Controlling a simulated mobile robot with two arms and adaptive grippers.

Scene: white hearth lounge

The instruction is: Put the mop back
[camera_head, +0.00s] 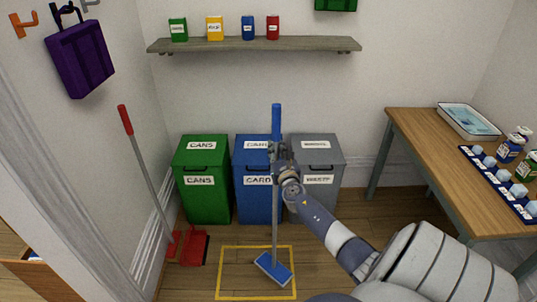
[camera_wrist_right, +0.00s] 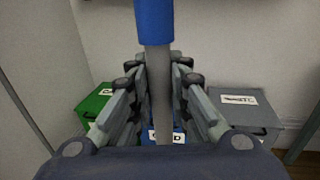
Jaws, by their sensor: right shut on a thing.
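The mop (camera_head: 274,222) stands nearly upright, with a blue handle top, a grey pole and a flat blue head (camera_head: 273,268). Its head is at floor level inside the yellow outlined square (camera_head: 257,299), toward the right side; I cannot tell whether it touches the floor. My right gripper (camera_head: 276,158) is shut on the pole just below the blue grip. In the right wrist view the pole (camera_wrist_right: 162,90) runs between the fingers of the right gripper (camera_wrist_right: 160,75), with the blue grip above. My left gripper is not in view.
Green (camera_head: 203,190), blue (camera_head: 253,206) and grey (camera_head: 321,160) bins stand behind the mop. A red dustpan (camera_head: 193,249) and long-handled tool (camera_head: 145,170) are at left. A wooden table (camera_head: 425,150) is at right. A purple bag (camera_head: 80,58) hangs on the left wall. A shelf (camera_head: 255,45) holds small containers.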

